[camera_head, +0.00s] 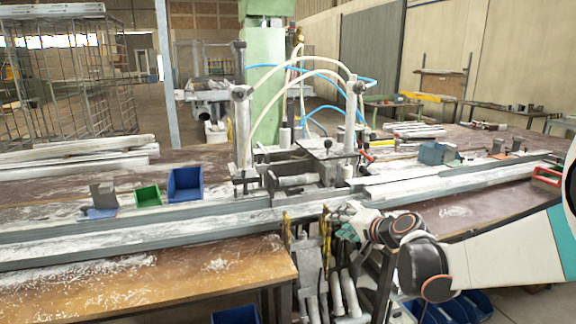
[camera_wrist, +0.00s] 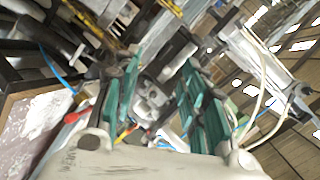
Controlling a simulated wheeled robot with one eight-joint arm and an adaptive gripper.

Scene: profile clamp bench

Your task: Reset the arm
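My arm comes in from the right in the head view. My gripper (camera_head: 345,220) is at the front edge of the bench, just in front of the metal rail (camera_head: 225,219) and below the clamp machine (camera_head: 310,165). In the wrist view my gripper (camera_wrist: 161,75) shows two teal-sided fingers spread apart, with no object held between them. The clamp machine's metal parts show behind the gap, tilted. Whether the fingers touch the rail cannot be told.
A blue bin (camera_head: 186,184) and a green bin (camera_head: 148,195) stand on the bench at left. Yellow-handled tools (camera_head: 287,232) and grey tubes (camera_head: 349,293) hang below the rail, close to my gripper. A wooden table (camera_head: 130,290) is at front left.

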